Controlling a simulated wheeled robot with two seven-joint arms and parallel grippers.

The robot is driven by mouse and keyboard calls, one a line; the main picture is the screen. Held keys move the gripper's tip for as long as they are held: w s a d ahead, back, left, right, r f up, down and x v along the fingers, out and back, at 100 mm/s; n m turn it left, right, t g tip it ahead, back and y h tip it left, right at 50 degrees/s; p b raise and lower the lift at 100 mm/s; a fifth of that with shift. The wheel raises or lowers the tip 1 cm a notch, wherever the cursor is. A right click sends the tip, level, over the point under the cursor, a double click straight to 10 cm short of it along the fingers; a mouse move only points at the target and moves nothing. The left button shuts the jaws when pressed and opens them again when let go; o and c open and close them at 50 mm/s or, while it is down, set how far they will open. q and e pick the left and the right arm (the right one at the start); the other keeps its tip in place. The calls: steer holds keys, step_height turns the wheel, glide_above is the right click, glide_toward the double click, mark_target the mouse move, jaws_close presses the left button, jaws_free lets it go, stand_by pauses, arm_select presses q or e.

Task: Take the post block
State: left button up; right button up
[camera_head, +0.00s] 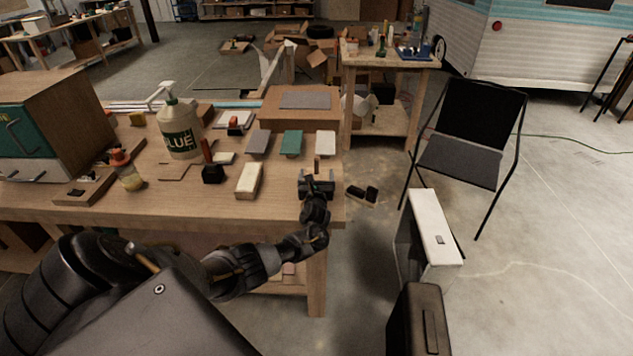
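My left arm comes in from the lower left. My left gripper (316,186) is over the right front corner of the wooden workbench (100,205). It is small and dark here, and I cannot tell whether its fingers are apart or hold something. No block is clearly labelled as the post block. A cream block (249,181) lies on the bench to the left of the gripper. A dark upright piece with a reddish post (209,165) stands left of that block. My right gripper is not in view.
Grey, green and white sample pieces (291,144) lie just behind the gripper. A glue bottle (179,128) and a teal-fronted cabinet (45,125) stand further left. A black chair (465,140) and a white panel-like box (432,228) are right of the bench.

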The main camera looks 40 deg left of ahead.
arm_select(q)
steer(key=c, duration=0.9)
steer(key=shift+c, duration=0.2)
steer(key=shift+r, duration=0.2)
